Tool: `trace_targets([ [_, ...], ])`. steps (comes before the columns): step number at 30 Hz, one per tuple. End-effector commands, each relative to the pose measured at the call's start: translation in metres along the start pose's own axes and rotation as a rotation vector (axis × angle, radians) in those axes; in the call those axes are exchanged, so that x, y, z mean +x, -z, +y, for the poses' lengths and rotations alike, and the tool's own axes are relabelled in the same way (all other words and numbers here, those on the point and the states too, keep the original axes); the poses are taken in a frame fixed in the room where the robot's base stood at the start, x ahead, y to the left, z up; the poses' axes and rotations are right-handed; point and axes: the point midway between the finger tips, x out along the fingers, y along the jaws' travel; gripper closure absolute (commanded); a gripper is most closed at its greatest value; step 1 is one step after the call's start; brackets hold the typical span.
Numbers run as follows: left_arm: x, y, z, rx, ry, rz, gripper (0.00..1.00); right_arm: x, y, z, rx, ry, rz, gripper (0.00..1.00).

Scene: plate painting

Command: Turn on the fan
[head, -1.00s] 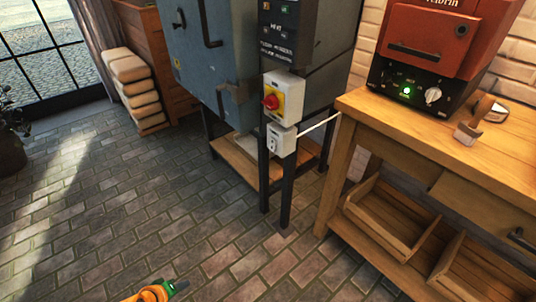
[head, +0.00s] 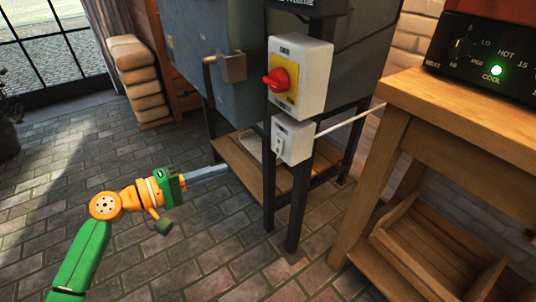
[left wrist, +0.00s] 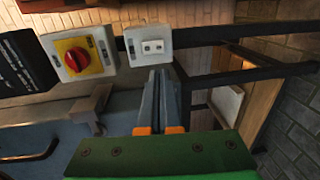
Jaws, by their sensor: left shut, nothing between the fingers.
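No fan shows plainly in either view. A white box with a red rotary switch (head: 281,77) on a yellow plate is fixed to the dark metal frame; the red switch also shows in the left wrist view (left wrist: 76,58). Below it hangs a smaller white switch box (head: 293,140), whose front shows in the left wrist view (left wrist: 150,46). My left gripper (head: 222,170) is shut and empty, left of the smaller box and apart from it in the head view. In the left wrist view its fingertips (left wrist: 160,72) point toward the smaller box. My right gripper is out of view.
A grey-blue kiln (head: 210,62) stands on the frame, with a wooden shelf (head: 232,162) underneath. A white cable (head: 350,119) runs right from the smaller box toward a wooden bench (head: 465,118). A black control panel (head: 482,55) with a green light is on the bench.

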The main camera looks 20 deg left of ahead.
Motion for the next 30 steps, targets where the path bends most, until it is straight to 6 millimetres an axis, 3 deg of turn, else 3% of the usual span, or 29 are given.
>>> trace_targets([
  [5,0.025,0.0,0.001,0.003,-0.002,-0.001,1.0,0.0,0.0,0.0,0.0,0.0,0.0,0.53],
  [18,0.117,0.0,-0.001,0.0,-0.001,0.0,1.0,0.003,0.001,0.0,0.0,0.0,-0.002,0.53],
  [24,0.136,0.001,-0.001,0.0,0.001,0.002,1.0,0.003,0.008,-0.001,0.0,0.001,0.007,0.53],
  [30,0.139,0.001,-0.001,0.001,0.001,0.002,1.0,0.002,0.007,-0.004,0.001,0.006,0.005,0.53],
])
